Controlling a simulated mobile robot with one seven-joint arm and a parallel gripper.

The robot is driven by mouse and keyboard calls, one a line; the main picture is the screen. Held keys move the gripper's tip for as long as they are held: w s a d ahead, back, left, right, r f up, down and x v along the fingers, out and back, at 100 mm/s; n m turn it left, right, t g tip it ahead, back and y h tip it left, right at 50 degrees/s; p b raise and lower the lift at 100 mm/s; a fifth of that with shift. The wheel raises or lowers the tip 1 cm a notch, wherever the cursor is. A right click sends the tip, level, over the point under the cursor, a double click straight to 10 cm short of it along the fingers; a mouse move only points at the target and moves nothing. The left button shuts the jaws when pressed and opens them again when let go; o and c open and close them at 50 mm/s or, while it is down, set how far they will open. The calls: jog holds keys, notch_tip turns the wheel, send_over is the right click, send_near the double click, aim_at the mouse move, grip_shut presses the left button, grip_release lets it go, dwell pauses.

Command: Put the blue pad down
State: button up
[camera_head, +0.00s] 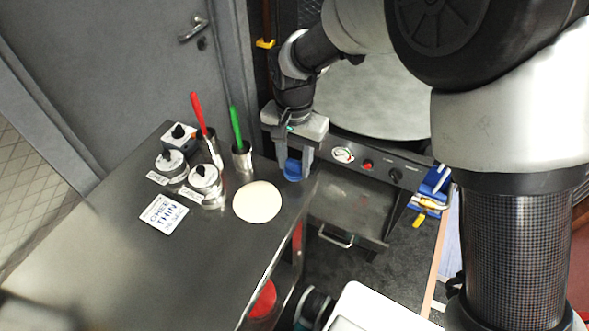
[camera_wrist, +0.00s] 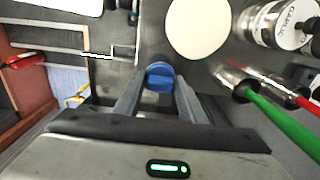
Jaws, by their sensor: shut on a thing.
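The blue pad (camera_head: 293,169) is a small round blue piece between the fingers of my gripper (camera_head: 296,160). It is just above or on the steel counter (camera_head: 120,255) near its right edge; I cannot tell whether it touches. In the wrist view the blue pad (camera_wrist: 160,77) sits between the two grey fingertips of my gripper (camera_wrist: 160,88), which are shut on it. Its underside is hidden.
A pale dough disc (camera_head: 257,202) lies left of the pad.

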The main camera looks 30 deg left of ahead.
aim_at(294, 170)
jog(key=shift+f, duration=1.6)
jog(key=shift+f, duration=0.2)
jog(key=o, duration=0.9)
jog(key=shift+r, duration=0.15)
notch_tip(294, 170, up, 12)
jog(key=shift+r, duration=0.1)
